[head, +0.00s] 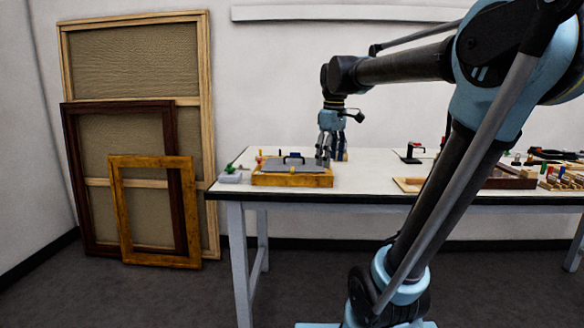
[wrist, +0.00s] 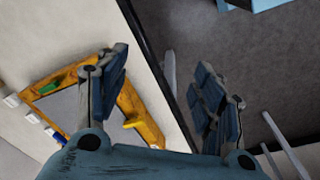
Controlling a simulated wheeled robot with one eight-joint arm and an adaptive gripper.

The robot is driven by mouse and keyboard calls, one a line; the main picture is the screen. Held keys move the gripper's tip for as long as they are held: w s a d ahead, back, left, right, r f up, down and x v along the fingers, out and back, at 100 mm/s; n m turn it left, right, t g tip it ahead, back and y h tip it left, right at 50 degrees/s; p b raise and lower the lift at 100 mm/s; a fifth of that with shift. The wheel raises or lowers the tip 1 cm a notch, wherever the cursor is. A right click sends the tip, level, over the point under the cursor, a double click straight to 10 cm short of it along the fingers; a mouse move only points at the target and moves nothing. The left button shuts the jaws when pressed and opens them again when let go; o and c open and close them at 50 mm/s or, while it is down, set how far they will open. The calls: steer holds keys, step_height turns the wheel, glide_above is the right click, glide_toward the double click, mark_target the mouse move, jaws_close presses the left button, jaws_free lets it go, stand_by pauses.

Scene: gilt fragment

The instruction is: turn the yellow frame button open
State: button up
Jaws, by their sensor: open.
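A gilt frame (head: 262,179) with a grey panel in it lies flat on the table. A yellow button (head: 292,169) sits at the middle of its front rail. In the wrist view the yellow button (wrist: 133,123) appears to lie across the rail; whether it overlaps the panel is hard to tell. My gripper (head: 326,155) hangs above the frame's right end in the head view. In the wrist view my gripper (wrist: 160,82) has its fingers spread with nothing between them. The left finger hides part of the frame, and the button shows just right of that finger.
Green (wrist: 50,88) and blue (wrist: 58,138) pieces show around the frame. A small grey tray (head: 230,177) is to its left. A dark clamp-like tool (head: 412,153) and other tools stand to the right. The table's front edge is close.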

mark_target(292, 168)
steer(key=w+a+r+n+g, duration=0.1)
steer(key=w+a+r+n, duration=0.6)
steer(key=w+a+r, duration=0.45)
steer(key=f, duration=1.2)
steer(key=w+a+f, duration=0.1)
steer(key=f, duration=0.5)
steer(key=shift+w+f, duration=0.1)
steer(key=shift+f, duration=0.1)
steer(key=c, duration=1)
